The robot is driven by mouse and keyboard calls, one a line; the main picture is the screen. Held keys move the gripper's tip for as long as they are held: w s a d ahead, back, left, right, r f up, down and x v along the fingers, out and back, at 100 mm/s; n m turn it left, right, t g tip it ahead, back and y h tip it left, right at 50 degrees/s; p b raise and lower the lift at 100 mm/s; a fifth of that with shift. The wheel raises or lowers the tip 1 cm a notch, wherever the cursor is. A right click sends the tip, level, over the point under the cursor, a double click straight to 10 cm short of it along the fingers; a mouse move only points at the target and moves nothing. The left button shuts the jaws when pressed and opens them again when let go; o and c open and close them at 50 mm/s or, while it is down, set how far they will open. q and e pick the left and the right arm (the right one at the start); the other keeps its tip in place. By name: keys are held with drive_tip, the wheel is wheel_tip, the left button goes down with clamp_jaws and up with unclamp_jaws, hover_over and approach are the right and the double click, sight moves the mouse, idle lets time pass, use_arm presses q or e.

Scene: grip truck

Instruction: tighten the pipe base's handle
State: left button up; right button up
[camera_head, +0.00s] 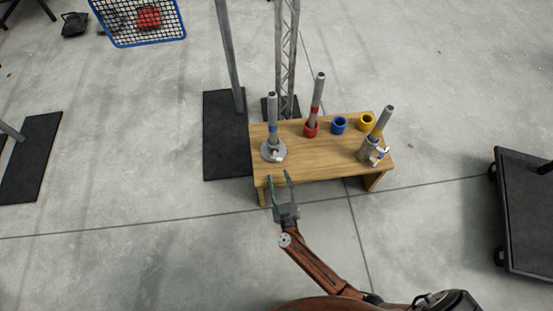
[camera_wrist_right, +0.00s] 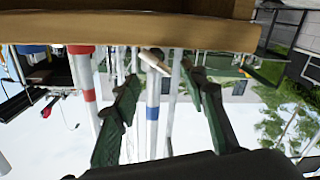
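A grey pipe with a blue band (camera_head: 272,120) stands upright in a round grey pipe base (camera_head: 267,153) at the left front of the wooden table. A small pale handle (camera_head: 279,157) sticks out from the base's front. The wrist view is upside down: the pale handle (camera_wrist_right: 154,62) and the blue-banded pipe (camera_wrist_right: 152,112) appear between my fingers. My right gripper (camera_head: 279,179) is open and empty, just in front of the table edge and short of the base. It also shows open in the right wrist view (camera_wrist_right: 165,95). My left gripper is not in view.
The wooden table (camera_head: 318,165) also holds a pipe in a red ring (camera_head: 311,130), a blue ring (camera_head: 339,125), a yellow ring (camera_head: 366,122) and a tilted pipe in a grey holder (camera_head: 368,150). A truss tower stands behind it. A dark cart (camera_head: 525,215) is at right.

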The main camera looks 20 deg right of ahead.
sight(276, 158)
drive_tip(key=shift+w+d+r+h, duration=0.2)
drive_tip(key=shift+w+h, duration=0.2)
drive_tip(key=shift+w, duration=0.25)
drive_tip(key=shift+w+d, duration=0.1)
drive_tip(key=shift+w, duration=0.2)
drive_tip(key=b+x, duration=0.3)
drive_tip(key=x, duration=0.3)
drive_tip(key=shift+w+d+f, duration=0.15)
drive_tip(key=shift+f, duration=0.05)
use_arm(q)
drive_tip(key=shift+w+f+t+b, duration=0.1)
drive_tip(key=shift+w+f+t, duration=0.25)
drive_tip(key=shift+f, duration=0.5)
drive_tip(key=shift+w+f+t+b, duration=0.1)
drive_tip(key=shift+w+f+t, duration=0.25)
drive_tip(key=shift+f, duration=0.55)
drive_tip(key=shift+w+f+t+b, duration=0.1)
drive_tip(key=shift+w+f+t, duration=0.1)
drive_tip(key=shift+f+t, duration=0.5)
use_arm(e)
drive_tip(key=shift+w+d+r, duration=0.15)
drive_tip(key=shift+w+r, duration=0.05)
drive_tip(key=shift+w, duration=0.35)
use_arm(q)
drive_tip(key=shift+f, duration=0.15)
use_arm(e)
drive_tip(key=shift+c, duration=0.3)
clamp_jaws()
